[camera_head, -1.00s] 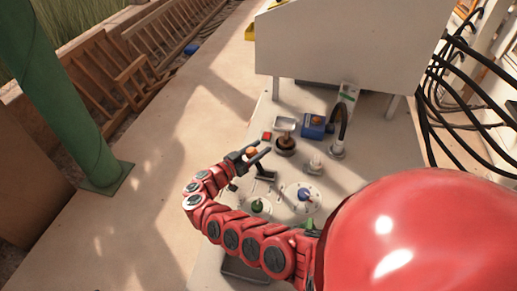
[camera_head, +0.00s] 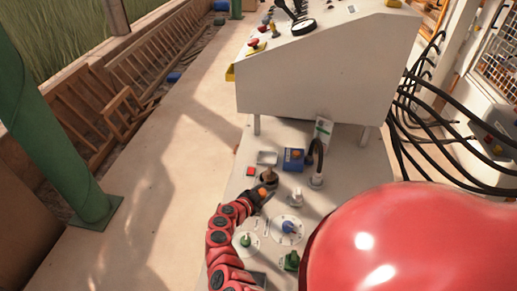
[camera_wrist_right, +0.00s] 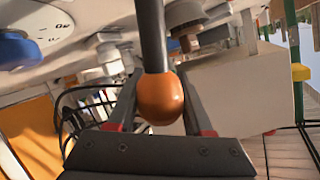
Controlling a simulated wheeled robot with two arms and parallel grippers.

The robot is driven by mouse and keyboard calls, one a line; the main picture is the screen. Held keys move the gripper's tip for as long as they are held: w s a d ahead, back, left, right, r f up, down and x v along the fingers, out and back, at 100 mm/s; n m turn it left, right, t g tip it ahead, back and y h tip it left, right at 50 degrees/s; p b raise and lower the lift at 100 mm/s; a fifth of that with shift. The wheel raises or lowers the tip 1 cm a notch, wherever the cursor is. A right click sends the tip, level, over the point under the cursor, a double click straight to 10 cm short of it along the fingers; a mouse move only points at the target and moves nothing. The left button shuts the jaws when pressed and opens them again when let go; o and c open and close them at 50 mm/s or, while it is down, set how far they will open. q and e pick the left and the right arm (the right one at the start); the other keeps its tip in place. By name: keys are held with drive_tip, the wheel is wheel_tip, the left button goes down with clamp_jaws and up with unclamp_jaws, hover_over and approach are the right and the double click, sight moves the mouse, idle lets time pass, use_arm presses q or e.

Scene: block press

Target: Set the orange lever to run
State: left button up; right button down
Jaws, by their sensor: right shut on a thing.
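The orange lever is a round orange knob (camera_head: 262,192) on a dark rod, on the pale control panel (camera_head: 238,176). In the right wrist view the orange knob (camera_wrist_right: 160,99) sits between the fingers, and its dark rod (camera_wrist_right: 151,38) runs to the panel. My right gripper (camera_head: 260,195) is shut on the knob; its dark jaws also show in the right wrist view (camera_wrist_right: 160,112). Any run marking by the lever is hidden or too small to read. My left gripper is not in view.
A large white cabinet (camera_head: 320,75) stands behind. Open floor (camera_head: 150,190) lies left.

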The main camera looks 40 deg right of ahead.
drive_tip(key=shift+s+d+f+m+y+p, duration=0.35)
drive_tip(key=shift+s+d+m+p, duration=0.1)
drive_tip(key=shift+s, duration=0.2)
drive_tip(key=shift+f, duration=0.1)
drive_tip(key=shift+c, duration=1.5)
unclamp_jaws()
drive_tip(key=shift+d, duration=0.1)
drive_tip(key=shift+a, duration=0.5)
drive_tip(key=v, duration=1.6)
drive_tip(key=shift+s+r+b, duration=0.3)
drive_tip(key=shift+s, duration=0.15)
